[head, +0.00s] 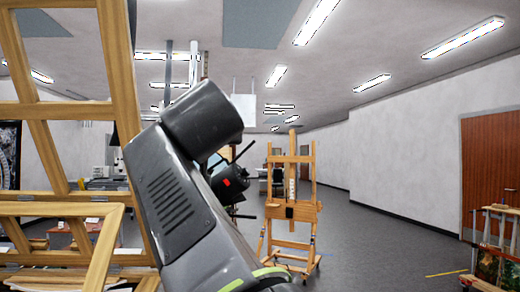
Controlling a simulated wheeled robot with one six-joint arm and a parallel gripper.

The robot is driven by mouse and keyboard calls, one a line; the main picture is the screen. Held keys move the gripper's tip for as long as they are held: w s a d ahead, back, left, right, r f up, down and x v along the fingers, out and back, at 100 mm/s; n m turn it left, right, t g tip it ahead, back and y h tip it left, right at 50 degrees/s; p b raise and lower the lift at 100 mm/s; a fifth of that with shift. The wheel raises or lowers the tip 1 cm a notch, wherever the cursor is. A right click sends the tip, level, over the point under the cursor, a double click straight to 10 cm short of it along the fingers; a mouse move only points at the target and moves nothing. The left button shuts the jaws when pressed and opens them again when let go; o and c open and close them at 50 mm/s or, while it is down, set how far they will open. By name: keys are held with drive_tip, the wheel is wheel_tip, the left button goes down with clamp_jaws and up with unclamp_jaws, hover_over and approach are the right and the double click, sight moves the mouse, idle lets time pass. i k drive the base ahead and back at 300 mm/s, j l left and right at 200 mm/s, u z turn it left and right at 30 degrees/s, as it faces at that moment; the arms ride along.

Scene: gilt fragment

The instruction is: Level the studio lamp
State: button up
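I cannot tell whether anything touches the lamp.
A large wooden frame (118,75) stands close at the left. A wooden easel (292,210) stands beyond the lamp. A low rack (497,228) with paintings is at the right edge, near a brown door (490,165). Grey floor (385,240) is open between easel and rack.

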sight(239, 184)
drive_tip(key=l+u, duration=0.3)
drive_tip(key=l, duration=0.95)
drive_tip(key=l+u, duration=0.3)
drive_tip(key=l, duration=1)
drive_tip(key=i+l+u, duration=0.2)
drive_tip(key=l, duration=0.3)
drive_tip(key=i+l+u, duration=0.2)
drive_tip(key=l, duration=0.3)
drive_tip(key=i+l+u, duration=0.2)
drive_tip(key=l, duration=0.35)
drive_tip(key=l+u, duration=0.2)
drive_tip(key=l, duration=0.35)
drive_tip(key=i+l+u, duration=0.2)
drive_tip(key=l, duration=0.35)
drive_tip(key=i+l+u, duration=0.25)
drive_tip(key=i, duration=0.35)
drive_tip(key=i+l+u, duration=0.3)
drive_tip(key=i+l, duration=0.25)
drive_tip(key=i, duration=0.3)
